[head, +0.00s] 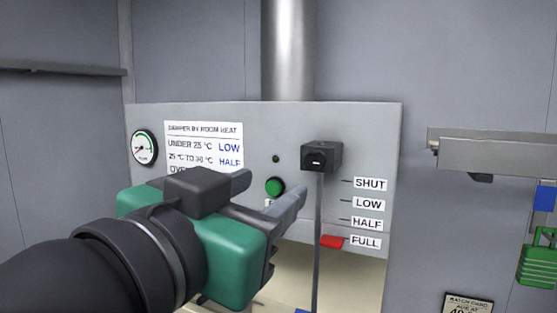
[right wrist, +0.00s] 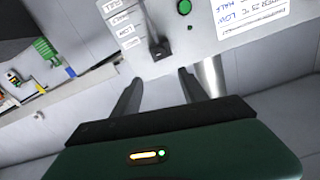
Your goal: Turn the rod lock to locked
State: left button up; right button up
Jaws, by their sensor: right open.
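The rod lock (head: 321,157) is a black block at the top of a thin upright grey rod (head: 318,215) on the grey panel. Its dark front face carries a short pale mark that looks level. My right gripper (head: 272,195), green with grey fingers, is open and empty, left of the rod and below the lock in the head view. In the right wrist view the lock (right wrist: 160,50) shows just beyond the gap between the open fingertips (right wrist: 160,76), with no contact visible. A red pointer (head: 332,241) sits by the FULL label. My left gripper is out of view.
A green button (head: 275,187) sits close behind my right fingers. A gauge (head: 144,148) and a damper sign (head: 204,145), partly covered by my gripper, are at the left. A pipe (head: 288,50) rises behind the panel. A metal shelf (head: 495,152) juts out at the right.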

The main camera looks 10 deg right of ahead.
jog(key=p, duration=0.2)
send_near(311, 163)
jog(key=p+x, duration=0.1)
jog(key=x, duration=0.1)
jog(key=p+x, duration=0.2)
jog(key=x, duration=0.1)
jog(key=p+x, duration=0.1)
jog(key=x, duration=0.1)
jog(key=shift+w+d+r+p, duration=0.1)
jog(key=shift+w+r+p, duration=0.15)
jog(key=shift+p, duration=0.1)
jog(key=shift+w+d+f, duration=0.1)
jog(key=shift+w+d, duration=0.1)
jog(key=shift+w, duration=0.05)
jog(key=shift+w+d+f, duration=0.15)
jog(key=shift+w+d, duration=0.05)
grip_shut()
